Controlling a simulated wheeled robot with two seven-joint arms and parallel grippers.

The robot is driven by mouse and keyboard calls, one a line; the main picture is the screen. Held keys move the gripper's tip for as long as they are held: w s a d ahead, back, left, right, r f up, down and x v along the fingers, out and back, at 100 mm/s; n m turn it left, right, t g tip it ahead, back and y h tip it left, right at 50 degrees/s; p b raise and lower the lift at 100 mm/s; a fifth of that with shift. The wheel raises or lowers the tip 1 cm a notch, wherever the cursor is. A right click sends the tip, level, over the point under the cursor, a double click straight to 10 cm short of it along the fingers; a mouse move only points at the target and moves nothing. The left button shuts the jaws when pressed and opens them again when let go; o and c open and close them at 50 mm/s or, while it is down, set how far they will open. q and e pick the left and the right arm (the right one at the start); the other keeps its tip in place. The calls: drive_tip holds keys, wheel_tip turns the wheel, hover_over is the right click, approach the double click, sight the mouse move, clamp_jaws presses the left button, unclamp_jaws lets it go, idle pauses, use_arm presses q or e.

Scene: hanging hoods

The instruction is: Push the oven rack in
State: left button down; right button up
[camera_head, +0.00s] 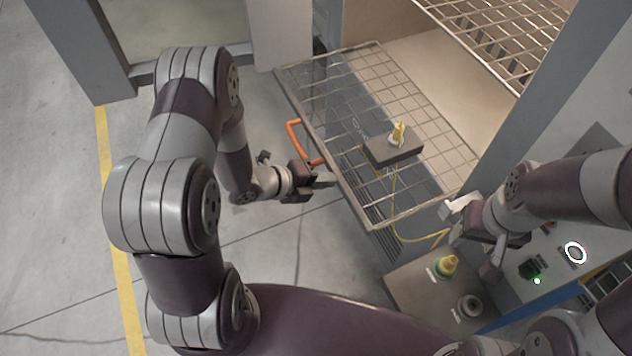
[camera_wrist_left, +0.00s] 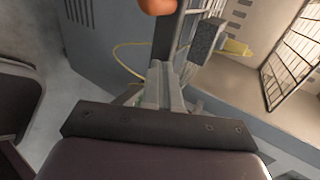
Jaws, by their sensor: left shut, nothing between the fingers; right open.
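The wire oven rack (camera_head: 350,110) is pulled out of the oven chamber, its front edge out over the floor. A dark box with a yellow connector (camera_head: 393,147) lies on it, and a yellow cable runs down from it. My left gripper (camera_head: 330,180) is shut and empty beside the rack's front edge; whether it touches the rack I cannot tell. In the left wrist view the shut fingers (camera_wrist_left: 163,88) point toward the rack's edge bar (camera_wrist_left: 183,35). My right gripper (camera_head: 465,236) is open and empty near the rack's right corner, by the control panel.
An orange handle (camera_head: 299,140) is beside the rack's front edge. A second wire rack (camera_head: 505,35) sits higher in the chamber. A grey panel with yellow-green and grey connectors (camera_head: 447,265) lies below my right gripper. The floor at left is clear.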

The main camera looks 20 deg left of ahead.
sight(418, 142)
use_arm(q)
drive_tip(key=w+d+b, duration=0.2)
drive_tip(key=w+d, duration=0.3)
drive_tip(key=d, duration=0.1)
drive_tip(key=w+d+b, duration=0.2)
drive_tip(key=w+d, duration=0.3)
drive_tip(key=d, duration=0.1)
drive_tip(key=w+d+b, duration=0.2)
drive_tip(key=w+d, duration=0.4)
drive_tip(key=shift+w+d+f, duration=0.1)
drive_tip(key=shift+d, duration=0.3)
drive_tip(key=shift+d+r, duration=0.1)
drive_tip(key=shift+r, duration=0.15)
drive_tip(key=shift+w, duration=0.1)
